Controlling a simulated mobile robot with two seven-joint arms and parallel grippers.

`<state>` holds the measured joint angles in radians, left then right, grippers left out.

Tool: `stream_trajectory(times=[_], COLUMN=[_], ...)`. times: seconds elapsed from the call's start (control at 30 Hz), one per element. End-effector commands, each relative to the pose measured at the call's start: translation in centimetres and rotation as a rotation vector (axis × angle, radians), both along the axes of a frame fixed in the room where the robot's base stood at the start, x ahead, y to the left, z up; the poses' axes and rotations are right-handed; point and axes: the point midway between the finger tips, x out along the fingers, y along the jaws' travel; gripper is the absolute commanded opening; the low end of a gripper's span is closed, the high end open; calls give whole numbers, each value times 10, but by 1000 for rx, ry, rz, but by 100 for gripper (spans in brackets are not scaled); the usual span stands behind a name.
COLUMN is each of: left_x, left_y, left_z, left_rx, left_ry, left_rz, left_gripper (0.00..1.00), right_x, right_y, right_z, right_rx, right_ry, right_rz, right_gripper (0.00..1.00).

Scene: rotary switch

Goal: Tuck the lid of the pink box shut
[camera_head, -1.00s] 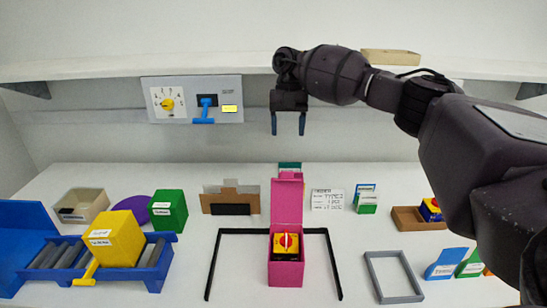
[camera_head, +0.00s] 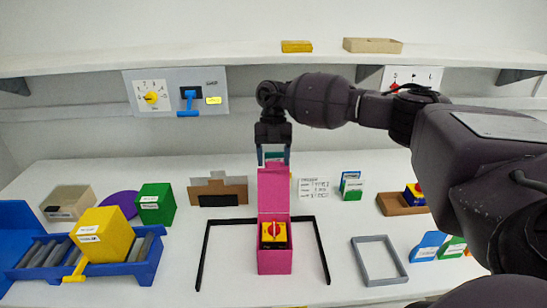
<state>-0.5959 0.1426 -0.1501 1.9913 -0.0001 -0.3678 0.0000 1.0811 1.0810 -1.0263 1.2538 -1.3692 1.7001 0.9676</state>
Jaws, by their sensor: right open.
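The pink box (camera_head: 274,262) stands on the white table inside a black U-shaped frame. Its lid (camera_head: 273,192) stands upright at the back edge, open. A yellow block with a red rotary knob (camera_head: 273,234) sits inside the box. My right gripper (camera_head: 273,156) is open and points down just above or behind the top of the lid. Its fingertips are partly hidden by the lid, and I cannot tell whether they touch it. My left gripper is not in view.
A blue roller tray (camera_head: 145,272) with a yellow box (camera_head: 104,237) stands at the left. A green box (camera_head: 157,203), a brown cardboard holder (camera_head: 218,190) and a grey frame (camera_head: 378,262) lie around. A shelf (camera_head: 190,61) runs above the table.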

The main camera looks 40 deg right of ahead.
Motion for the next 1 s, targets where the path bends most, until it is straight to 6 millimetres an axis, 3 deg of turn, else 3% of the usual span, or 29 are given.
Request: stream_trajectory(times=[0.27, 0.7, 1.0], left_x=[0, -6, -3], left_y=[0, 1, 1], left_z=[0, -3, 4], left_rx=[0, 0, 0], left_ry=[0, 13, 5], left_rz=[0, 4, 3], left_gripper=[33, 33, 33], right_x=[0, 0, 1], right_y=[0, 0, 3], right_z=[-1, -1, 3], right_rx=[-1, 0, -15], right_ry=[-1, 0, -25], right_rz=[0, 0, 1], right_gripper=[62, 0, 0])
